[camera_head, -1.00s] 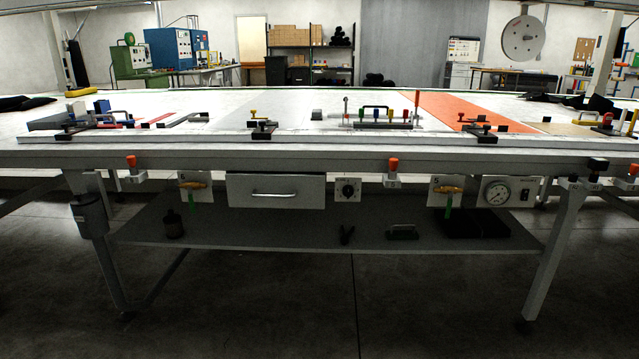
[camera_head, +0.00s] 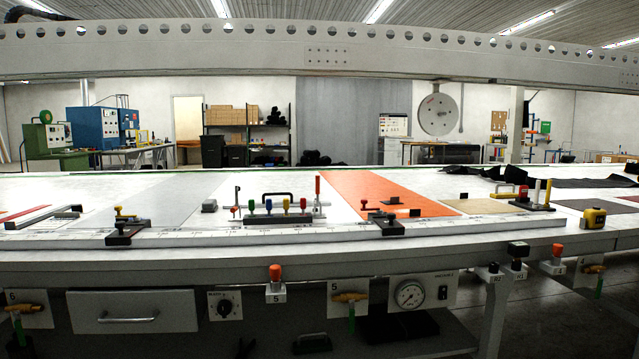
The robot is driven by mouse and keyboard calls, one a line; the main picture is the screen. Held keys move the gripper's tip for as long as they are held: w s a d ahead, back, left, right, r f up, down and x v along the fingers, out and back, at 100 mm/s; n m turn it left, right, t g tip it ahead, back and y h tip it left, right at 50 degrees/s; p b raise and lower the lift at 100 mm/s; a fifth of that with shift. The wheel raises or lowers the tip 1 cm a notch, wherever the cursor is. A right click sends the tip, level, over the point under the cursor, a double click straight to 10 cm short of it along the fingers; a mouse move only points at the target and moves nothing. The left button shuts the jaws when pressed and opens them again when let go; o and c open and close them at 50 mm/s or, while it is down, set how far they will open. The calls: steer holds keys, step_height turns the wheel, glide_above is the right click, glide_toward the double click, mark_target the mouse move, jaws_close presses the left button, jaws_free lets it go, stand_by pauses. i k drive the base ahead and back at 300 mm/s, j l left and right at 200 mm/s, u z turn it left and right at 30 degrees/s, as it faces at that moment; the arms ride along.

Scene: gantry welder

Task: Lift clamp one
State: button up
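Two clamps sit on the long pale ruled bar (camera_head: 285,233) along the table's front. The right clamp (camera_head: 386,224) is dark with a small red part on top. I see no label telling which is clamp one. Both rest on the bar. My gripper is not in view.
A rack of coloured knobs (camera_head: 278,218) stands behind the bar. An orange sheet (camera_head: 390,190) lies on the white table. A yellow tape measure (camera_head: 594,218) sits at right. Orange buttons (camera_head: 275,272), valves and a gauge (camera_head: 410,294) line the front edge. A perforated beam (camera_head: 240,50) spans overhead.

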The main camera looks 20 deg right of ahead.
mark_target(318, 178)
steer(key=i+l, duration=0.15)
steer(key=l, duration=0.25)
steer(key=i+l+u, duration=0.1)
steer(key=l, duration=0.3)
steer(key=i+l, duration=0.2)
steer(key=l, duration=0.2)
steer(key=i+l, duration=0.15)
steer(key=l, duration=0.25)
steer(key=i+l+u, duration=0.1)
steer(key=l, duration=0.3)
steer(key=i+l, duration=0.2)
steer(key=l, duration=0.2)
